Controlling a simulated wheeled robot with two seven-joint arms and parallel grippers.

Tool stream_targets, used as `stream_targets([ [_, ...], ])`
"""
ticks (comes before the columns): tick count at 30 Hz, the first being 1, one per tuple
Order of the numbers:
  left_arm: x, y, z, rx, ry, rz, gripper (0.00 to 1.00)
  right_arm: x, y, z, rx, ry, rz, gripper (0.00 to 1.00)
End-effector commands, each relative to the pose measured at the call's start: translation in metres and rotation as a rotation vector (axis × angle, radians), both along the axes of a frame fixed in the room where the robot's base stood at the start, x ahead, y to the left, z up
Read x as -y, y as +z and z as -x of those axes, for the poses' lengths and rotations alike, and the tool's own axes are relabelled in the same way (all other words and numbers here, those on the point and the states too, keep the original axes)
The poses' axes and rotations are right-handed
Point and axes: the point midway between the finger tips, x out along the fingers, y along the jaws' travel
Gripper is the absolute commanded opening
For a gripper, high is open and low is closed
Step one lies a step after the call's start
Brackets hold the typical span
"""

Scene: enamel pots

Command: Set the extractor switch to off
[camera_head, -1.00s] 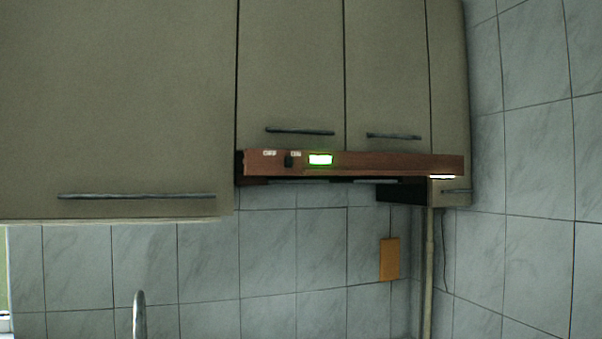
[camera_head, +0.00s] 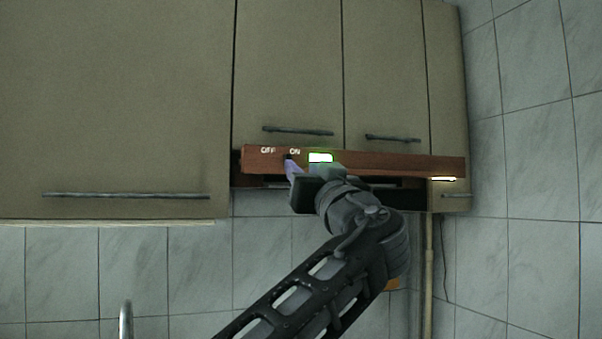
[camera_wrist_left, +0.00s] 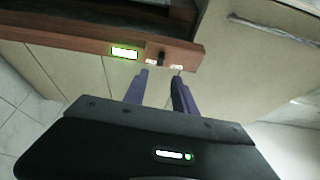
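The extractor (camera_head: 400,165) is a red-brown strip under the wall cabinets, with OFF and ON labels at its left end. Its small black switch (camera_head: 288,156) sits at the ON side, and a green light (camera_head: 320,157) glows beside it. My left gripper (camera_head: 290,164) reaches up from below, purple fingertips close to the switch and partly covering it. In the left wrist view the fingers (camera_wrist_left: 160,74) are apart and empty, with the switch (camera_wrist_left: 160,57) seen just beyond, between the tips. I cannot tell whether they touch it. My right gripper is not in view.
Cabinet doors with dark bar handles (camera_head: 298,130) stand above the strip. A lower cabinet edge (camera_head: 110,221) lies to the left. A tiled wall (camera_head: 530,160) is at the right, with a pipe (camera_head: 428,270) near the corner. A tap (camera_head: 125,320) shows at lower left.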

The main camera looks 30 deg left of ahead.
Motion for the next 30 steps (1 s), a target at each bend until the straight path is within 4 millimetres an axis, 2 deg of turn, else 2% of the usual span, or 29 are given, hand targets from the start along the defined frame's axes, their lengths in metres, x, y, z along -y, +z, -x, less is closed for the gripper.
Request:
stream_targets([
  [10,-0.001,-0.004,0.000,0.027,-0.010,0.032,0.33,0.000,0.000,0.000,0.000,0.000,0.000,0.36],
  [16,-0.007,0.001,-0.005,0.025,-0.010,0.031,0.33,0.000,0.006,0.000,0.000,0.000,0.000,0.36],
  [30,-0.056,0.027,-0.039,0.024,-0.010,0.030,0.33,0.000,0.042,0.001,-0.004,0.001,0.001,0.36],
])
